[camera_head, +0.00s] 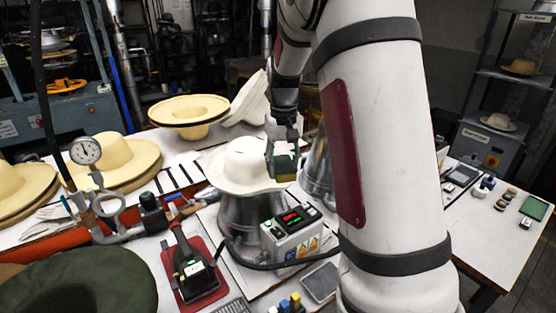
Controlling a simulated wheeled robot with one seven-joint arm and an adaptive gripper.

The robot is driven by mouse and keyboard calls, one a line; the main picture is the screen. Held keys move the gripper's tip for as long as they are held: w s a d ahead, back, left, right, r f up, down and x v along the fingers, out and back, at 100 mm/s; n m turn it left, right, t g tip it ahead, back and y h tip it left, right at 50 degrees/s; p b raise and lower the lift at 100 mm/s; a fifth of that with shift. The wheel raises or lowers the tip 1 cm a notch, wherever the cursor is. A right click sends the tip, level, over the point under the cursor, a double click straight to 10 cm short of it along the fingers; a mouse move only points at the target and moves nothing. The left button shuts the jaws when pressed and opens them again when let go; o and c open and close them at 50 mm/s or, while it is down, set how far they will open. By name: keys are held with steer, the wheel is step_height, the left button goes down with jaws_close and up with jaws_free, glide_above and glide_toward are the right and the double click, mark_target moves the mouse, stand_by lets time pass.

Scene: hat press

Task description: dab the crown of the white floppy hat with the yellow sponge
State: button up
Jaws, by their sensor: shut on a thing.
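The white floppy hat (240,162) sits crown up on a rounded metal block at the middle of the head view. Its brim spreads around the low crown. My gripper (284,158) points down at the right side of the hat, in front of part of its brim. It is shut on the yellow sponge (286,165), which is small in view and partly hidden by the fingers. The sponge overlaps the crown's right edge in the picture; I cannot tell whether it touches the hat.
A control box (292,234) with a red display stands in front of the block. A pressure gauge (85,151) and pipes rise at left. Cream hats (115,160) stand at left and behind. A dark green hat (85,285) lies at front left. My arm blocks the right middle.

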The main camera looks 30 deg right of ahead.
steer(key=shift+f+b, duration=0.95)
steer(key=shift+f, duration=1.55)
steer(key=shift+w+r+b, duration=0.15)
steer(key=shift+w+b, duration=0.25)
steer(key=shift+w, duration=0.75)
steer(key=shift+w+b, duration=0.7)
steer(key=shift+w, duration=0.8)
steer(key=shift+s, duration=0.15)
steer(key=shift+s+p, duration=0.75)
steer(key=shift+s, duration=0.4)
steer(key=shift+r+p, duration=0.85)
steer(key=shift+r, duration=1.65)
